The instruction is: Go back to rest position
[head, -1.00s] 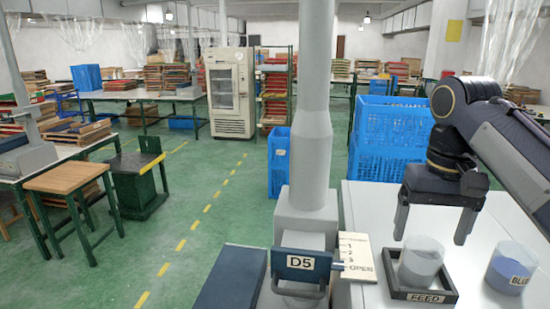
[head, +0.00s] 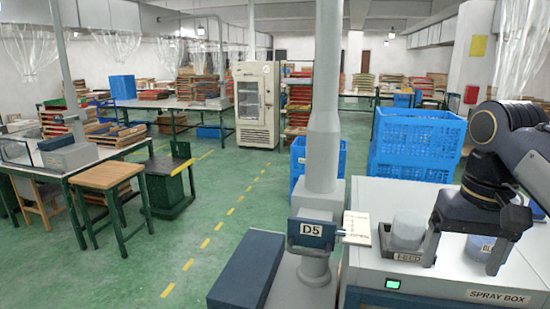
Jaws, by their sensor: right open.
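My right gripper (head: 465,258) is open and empty, pointing down over the front part of the white spray box (head: 450,282) at the right of the head view. A clear cup (head: 407,230) stands in the dark tray marked FEED (head: 408,256), just left of the gripper's left finger. A second cup with a blue label (head: 482,246) stands behind the gripper and is partly hidden by it. My left gripper does not show.
A grey post with a D5 plate (head: 311,229) stands left of the spray box, with a small card (head: 357,227) beside it. Blue crates (head: 416,140) are stacked behind the box. A wooden-topped table (head: 103,177) stands at left. Green floor with a yellow dashed line is clear between.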

